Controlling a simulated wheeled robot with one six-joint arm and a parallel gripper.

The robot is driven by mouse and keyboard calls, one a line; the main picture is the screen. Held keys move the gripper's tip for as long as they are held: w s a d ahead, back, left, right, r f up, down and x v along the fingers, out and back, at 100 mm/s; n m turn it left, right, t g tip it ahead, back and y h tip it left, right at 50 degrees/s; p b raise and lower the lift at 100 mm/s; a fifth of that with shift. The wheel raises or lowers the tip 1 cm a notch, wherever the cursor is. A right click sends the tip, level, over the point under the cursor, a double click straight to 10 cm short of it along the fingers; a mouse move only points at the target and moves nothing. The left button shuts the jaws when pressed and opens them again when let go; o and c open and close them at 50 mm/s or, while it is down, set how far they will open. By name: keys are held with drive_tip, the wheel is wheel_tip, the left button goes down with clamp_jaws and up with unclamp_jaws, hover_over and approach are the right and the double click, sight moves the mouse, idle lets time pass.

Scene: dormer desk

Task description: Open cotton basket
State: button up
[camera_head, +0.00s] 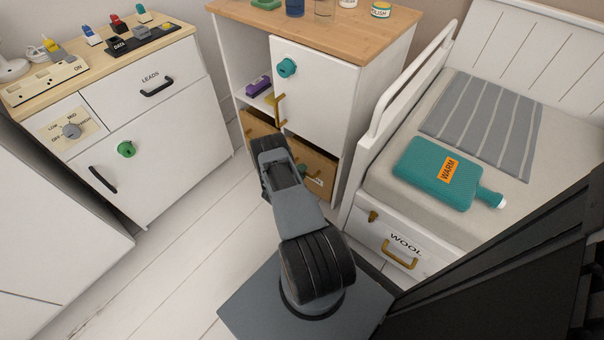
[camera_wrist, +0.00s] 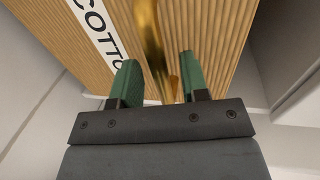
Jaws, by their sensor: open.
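The cotton basket (camera_wrist: 205,35) is a ribbed tan wicker front with a white label (camera_wrist: 97,33) reading "COTTO", its end cut off. In the wrist view a brass handle (camera_wrist: 152,45) stands out from this front. My gripper (camera_wrist: 158,66) is open, with one green finger on each side of the handle. I cannot tell whether either finger touches it. In the head view, wicker fronts (camera_head: 322,163) show low in the white cabinet, and the basket looks shut. My arm hides much of them there, and the fingers are mostly hidden.
Above the wicker, a white cabinet door (camera_head: 325,90) with a teal knob is closed. A purple box (camera_head: 258,86) lies on the open shelf. The bed (camera_head: 378,195) with a WOOL drawer stands close on the right, and a white dresser (camera_head: 185,125) on the left. Floor between is clear.

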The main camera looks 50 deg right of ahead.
drive_tip(key=shift+d+f, duration=0.1)
drive_tip(key=shift+d, duration=0.3)
drive_tip(key=shift+c, duration=0.5)
clamp_jaws()
